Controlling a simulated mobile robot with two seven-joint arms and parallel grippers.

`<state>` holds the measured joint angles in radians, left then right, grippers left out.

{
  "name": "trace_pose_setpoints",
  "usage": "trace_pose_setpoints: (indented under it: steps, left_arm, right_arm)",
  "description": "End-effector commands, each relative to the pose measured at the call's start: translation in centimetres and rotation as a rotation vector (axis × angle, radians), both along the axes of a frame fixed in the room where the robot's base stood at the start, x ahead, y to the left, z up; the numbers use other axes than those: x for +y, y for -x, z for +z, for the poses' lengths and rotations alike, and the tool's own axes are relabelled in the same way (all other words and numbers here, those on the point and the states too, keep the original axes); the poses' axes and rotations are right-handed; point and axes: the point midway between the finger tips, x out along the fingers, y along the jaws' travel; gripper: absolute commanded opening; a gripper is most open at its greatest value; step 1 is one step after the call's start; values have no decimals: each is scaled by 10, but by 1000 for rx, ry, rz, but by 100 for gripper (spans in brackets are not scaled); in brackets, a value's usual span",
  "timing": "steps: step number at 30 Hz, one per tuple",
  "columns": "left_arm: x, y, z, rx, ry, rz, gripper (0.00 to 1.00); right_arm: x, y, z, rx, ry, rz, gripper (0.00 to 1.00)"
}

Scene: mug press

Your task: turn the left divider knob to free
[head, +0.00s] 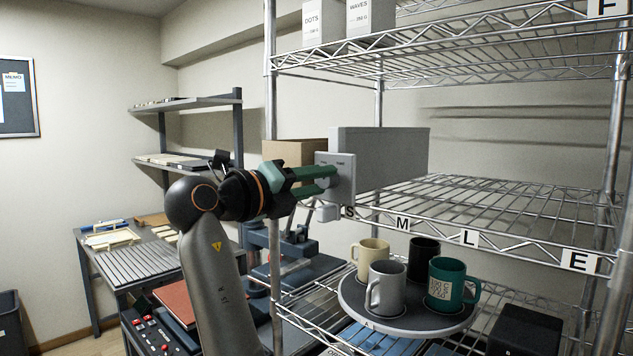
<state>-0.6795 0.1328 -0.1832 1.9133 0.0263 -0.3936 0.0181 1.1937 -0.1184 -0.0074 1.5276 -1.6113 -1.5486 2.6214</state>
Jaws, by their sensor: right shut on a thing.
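The left divider is a grey upright panel (382,160) standing on the middle wire shelf at its left end. A light grey plate (346,160) with small lettering sits at its front edge and carries the knob, which my gripper hides. My right gripper (326,174), with green fingers, reaches in from the left and is shut at the front of this plate, on the knob. The knob's setting cannot be read. My left gripper is not in view.
The middle shelf (470,200) is bare right of the divider. Below, a round tray (351,305) holds several mugs, among them a green one (450,285). A cardboard box (295,151) is behind my gripper. White boxes (371,17) stand on the top shelf.

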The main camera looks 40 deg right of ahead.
Motion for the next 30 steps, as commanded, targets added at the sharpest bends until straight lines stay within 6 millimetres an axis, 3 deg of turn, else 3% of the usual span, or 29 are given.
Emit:
trace_pose_setpoints:
  steps: [5,19,30]
  left_arm:
    - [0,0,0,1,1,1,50]
    - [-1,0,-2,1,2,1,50]
    - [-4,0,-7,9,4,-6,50]
  right_arm:
    - [0,0,0,0,-1,1,0]
    - [0,0,0,49,4,1,0]
    - [1,0,-1,317,27,1,0]
